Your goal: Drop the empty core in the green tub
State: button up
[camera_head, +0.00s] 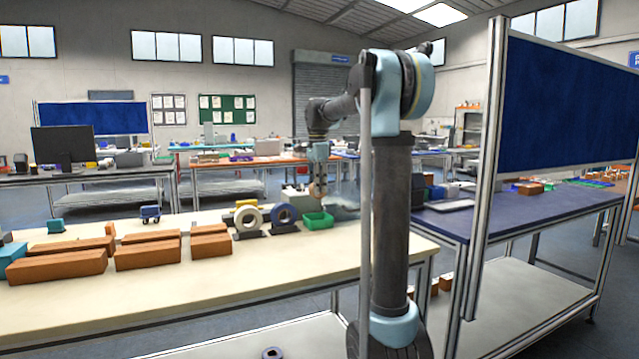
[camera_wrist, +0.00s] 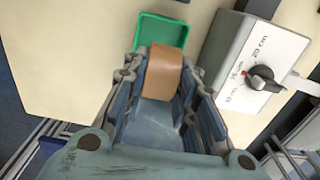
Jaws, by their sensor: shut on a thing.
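My gripper (camera_wrist: 164,85) is shut on the empty core (camera_wrist: 165,72), a brown cardboard ring seen between its fingers in the wrist view. The green tub (camera_wrist: 150,31) shows just past the core, which covers part of it. In the head view the green tub (camera_head: 318,221) stands on the pale bench, and my gripper (camera_head: 318,190) points down above it. The core looks small there and is hard to tell from the fingers. The inside of the tub, where visible, looks empty.
A grey box with a dial (camera_wrist: 247,72) stands right of the tub in the wrist view. In the head view, tape rolls on holders (camera_head: 284,216) stand left of the tub. Brown boxes (camera_head: 148,254) line the bench further left. The bench front (camera_head: 300,265) is clear.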

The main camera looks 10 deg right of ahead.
aim_at(318, 197)
jog(key=shift+d+f, duration=0.15)
jog(key=shift+f, duration=4.8)
jog(key=o, duration=0.5)
jog(key=shift+r, duration=2.55)
